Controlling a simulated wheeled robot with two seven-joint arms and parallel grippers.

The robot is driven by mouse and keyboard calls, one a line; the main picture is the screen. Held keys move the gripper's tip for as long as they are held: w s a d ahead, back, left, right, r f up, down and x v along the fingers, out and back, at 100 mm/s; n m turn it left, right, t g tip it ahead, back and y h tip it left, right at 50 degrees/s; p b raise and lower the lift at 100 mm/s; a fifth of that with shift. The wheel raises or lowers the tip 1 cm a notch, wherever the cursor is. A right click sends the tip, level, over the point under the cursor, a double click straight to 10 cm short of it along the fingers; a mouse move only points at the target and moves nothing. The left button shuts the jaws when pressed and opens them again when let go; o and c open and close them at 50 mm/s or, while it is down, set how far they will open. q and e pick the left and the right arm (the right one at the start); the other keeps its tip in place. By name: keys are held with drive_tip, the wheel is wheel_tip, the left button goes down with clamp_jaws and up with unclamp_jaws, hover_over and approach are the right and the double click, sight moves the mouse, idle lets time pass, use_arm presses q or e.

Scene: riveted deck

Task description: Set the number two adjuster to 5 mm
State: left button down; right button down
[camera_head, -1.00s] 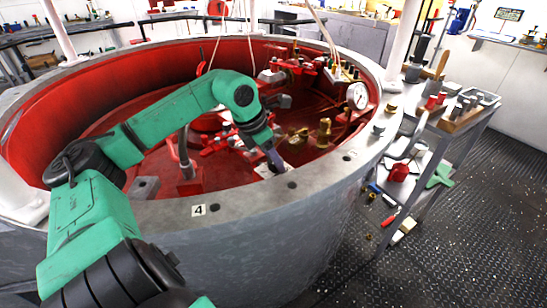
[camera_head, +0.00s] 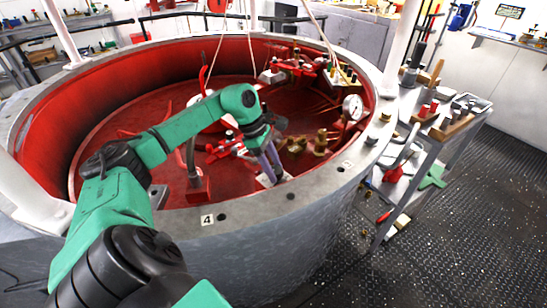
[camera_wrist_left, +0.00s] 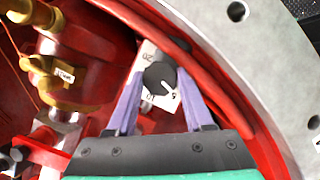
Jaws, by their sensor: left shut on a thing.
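A black round knob (camera_wrist_left: 160,78) with a white pointer line sits over a white scale plate (camera_wrist_left: 149,51) in the left wrist view. Figures that look like 20, 10 and 5 show around it. The pointer slants down right, toward the 5. My left gripper (camera_wrist_left: 160,90) has its two lilac fingers on either side of the knob, shut on it. In the head view the left gripper (camera_head: 270,166) reaches down inside the near rim. The knob is hidden there by the fingers. I cannot read which number this adjuster bears. My right gripper is out of view.
The grey round rim (camera_head: 165,219) with a 4 label (camera_head: 207,219) curves close by. Brass fittings (camera_head: 321,143) and a gauge (camera_head: 352,107) stand right of the gripper. A brass fitting with a tag (camera_wrist_left: 65,76) is left of the fingers. A tool bench stands at right.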

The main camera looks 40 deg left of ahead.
use_arm(q)
drive_tip(key=shift+m+g, duration=0.3)
drive_tip(key=shift+m, duration=0.7)
drive_tip(key=shift+c, duration=1.4)
unclamp_jaws()
drive_tip(key=p+v, duration=0.1)
drive_tip(key=v, duration=1.3)
drive_tip(key=shift+a+r+p, duration=0.25)
drive_tip(key=shift+p, duration=0.1)
drive_tip(key=shift+w, duration=0.1)
